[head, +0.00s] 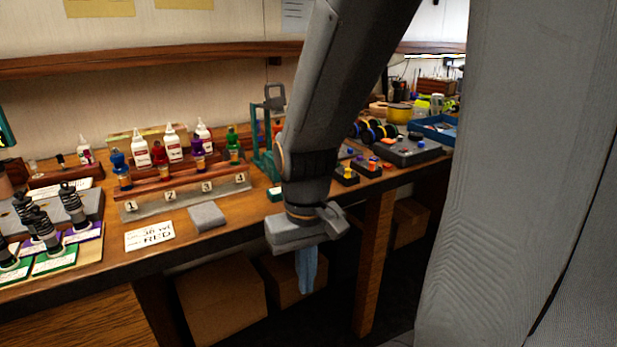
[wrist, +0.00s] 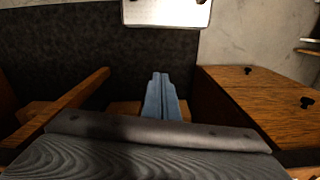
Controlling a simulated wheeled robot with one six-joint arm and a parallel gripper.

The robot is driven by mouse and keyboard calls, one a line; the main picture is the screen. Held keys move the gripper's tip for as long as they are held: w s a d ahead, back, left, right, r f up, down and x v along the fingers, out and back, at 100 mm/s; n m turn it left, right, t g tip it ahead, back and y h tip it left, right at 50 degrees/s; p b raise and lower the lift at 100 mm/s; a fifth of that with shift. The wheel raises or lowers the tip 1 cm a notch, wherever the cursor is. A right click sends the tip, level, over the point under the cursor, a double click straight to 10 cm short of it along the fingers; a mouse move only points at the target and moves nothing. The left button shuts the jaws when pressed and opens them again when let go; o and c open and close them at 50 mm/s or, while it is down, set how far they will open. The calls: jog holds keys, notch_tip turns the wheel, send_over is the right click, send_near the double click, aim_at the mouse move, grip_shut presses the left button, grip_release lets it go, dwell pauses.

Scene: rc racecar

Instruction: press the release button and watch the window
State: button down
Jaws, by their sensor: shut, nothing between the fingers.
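My gripper (head: 307,272) hangs below my arm in front of the bench's front edge in the head view, its blue fingers pointing down. In the wrist view the fingers (wrist: 160,90) lie together with nothing between them, and they touch nothing I can make out. Small dark blocks with coloured tops (head: 346,174) sit on the bench just right of my arm; I cannot tell whether one is the release button. A green frame (head: 262,165) stands partly behind my arm. I cannot pick out the window; my arm hides part of the bench.
A numbered rack (head: 185,197) holds coloured bottles, with white bottles (head: 172,145) behind. A grey block (head: 207,217) and a card (head: 149,235) lie in front. Shock absorbers (head: 72,205) stand at left. Cardboard boxes (head: 220,300) are under the bench. A wooden cabinet (wrist: 265,100) shows in the wrist view.

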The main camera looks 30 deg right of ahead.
jog(key=w+a+r+m+t+y+p, duration=0.1)
jog(key=w+r+m+t+y+p, duration=0.15)
jog(key=w+r+m+p, duration=0.4)
jog(key=w+d+r+m+t+p, duration=0.6)
jog(key=w+d+r+m+p, duration=0.6)
jog(key=w+d+r+m, duration=0.2)
jog(key=shift+w+d+r+m, duration=0.25)
jog(key=shift+d+m, duration=0.55)
jog(key=shift+m, duration=0.45)
jog(key=shift+f+t+h, duration=0.1)
jog(key=shift+t+h, duration=0.15)
notch_tip(320, 180, down, 7)
jog(key=b, duration=0.4)
jog(key=shift+r, duration=0.2)
jog(key=shift+f+b, duration=1.05)
jog(key=shift+b, duration=0.45)
jog(key=shift+f, duration=0.1)
jog(key=shift+f+b, duration=0.35)
jog(key=shift+b, duration=0.35)
